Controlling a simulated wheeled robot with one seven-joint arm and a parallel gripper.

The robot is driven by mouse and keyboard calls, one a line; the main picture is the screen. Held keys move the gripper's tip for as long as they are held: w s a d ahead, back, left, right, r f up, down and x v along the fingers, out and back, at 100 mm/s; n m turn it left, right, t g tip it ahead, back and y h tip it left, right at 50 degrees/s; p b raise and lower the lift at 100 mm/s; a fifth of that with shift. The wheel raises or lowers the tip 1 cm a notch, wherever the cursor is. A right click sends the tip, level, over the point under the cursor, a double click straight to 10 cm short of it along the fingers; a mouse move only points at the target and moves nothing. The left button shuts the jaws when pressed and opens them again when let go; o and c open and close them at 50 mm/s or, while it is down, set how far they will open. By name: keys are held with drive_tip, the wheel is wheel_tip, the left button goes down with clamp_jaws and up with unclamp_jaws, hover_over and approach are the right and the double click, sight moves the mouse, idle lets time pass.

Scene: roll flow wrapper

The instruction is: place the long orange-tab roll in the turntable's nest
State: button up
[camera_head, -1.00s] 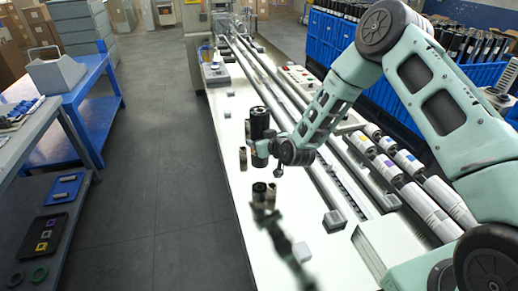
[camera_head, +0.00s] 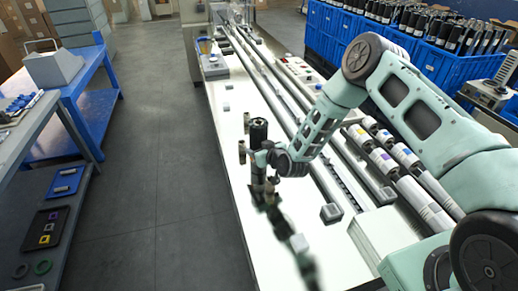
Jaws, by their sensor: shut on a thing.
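A tall black roll (camera_head: 258,130) stands upright over the white bench, with my gripper (camera_head: 257,156) around its middle. My gripper is shut on the roll, with its jaws partly hidden by the wrist and roll. No orange tab can be made out on it. Directly below is a short dark round piece (camera_head: 258,192) on the bench, probably the turntable's nest. The roll's lower end seems to meet this piece, but I cannot tell whether it is seated or just above it.
The white bench (camera_head: 232,130) is mostly clear left of the roll. Long metal rails (camera_head: 290,128) run along the right, with white rolls (camera_head: 388,168) beyond. Blue crates (camera_head: 405,62) stand behind.

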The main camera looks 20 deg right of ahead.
drive_tip(key=o, duration=1.5)
drive_tip(key=shift+f, duration=0.1)
drive_tip(key=shift+o, duration=0.4)
